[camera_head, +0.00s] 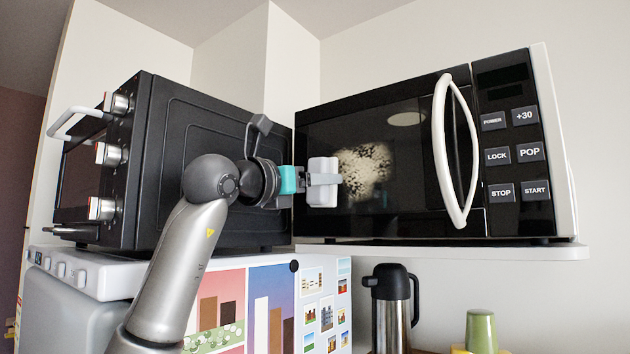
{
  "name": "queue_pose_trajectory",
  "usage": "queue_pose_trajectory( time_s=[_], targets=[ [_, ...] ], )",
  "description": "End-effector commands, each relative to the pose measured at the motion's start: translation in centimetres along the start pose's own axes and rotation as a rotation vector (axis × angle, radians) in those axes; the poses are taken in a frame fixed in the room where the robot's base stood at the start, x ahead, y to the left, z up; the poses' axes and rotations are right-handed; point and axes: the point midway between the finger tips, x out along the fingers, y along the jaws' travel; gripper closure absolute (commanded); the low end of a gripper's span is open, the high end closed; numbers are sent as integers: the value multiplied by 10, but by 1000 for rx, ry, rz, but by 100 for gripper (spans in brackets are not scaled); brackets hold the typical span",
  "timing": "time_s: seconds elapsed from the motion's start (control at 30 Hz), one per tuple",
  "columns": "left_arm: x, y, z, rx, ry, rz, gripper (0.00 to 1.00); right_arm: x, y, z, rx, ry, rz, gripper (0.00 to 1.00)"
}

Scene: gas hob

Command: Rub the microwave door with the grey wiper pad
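The black microwave (400,215) stands on a white shelf at the right, its dark glossy door facing me with a curved white handle (455,150). A pale speckled smudge (366,170) marks the middle of the door. My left gripper (320,180) is in front of the door's left part, its fingers around the light grey wiper pad (322,194). The pad is upright, just left of the smudge and near or overlapping its left edge. I cannot tell whether it touches the door. My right gripper is not in view.
A black oven (200,165) with several knobs stands left, close behind my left wrist. The white shelf edge (440,252) runs under the microwave. Below are a steel flask (391,305) and a green cup (481,331).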

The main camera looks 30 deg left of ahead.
Motion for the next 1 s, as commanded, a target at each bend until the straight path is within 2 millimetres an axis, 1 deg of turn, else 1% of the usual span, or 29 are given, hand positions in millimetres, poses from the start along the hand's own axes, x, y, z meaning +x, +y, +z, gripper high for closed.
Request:
queue_pose_trajectory(
  time_s=[0.9, 1.0],
  targets=[
    [18, 0, -2, 0, 0, 0, 77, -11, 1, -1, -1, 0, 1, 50],
    [18, -1, -2, 0, 0, 0, 77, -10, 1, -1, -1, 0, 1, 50]
  ],
)
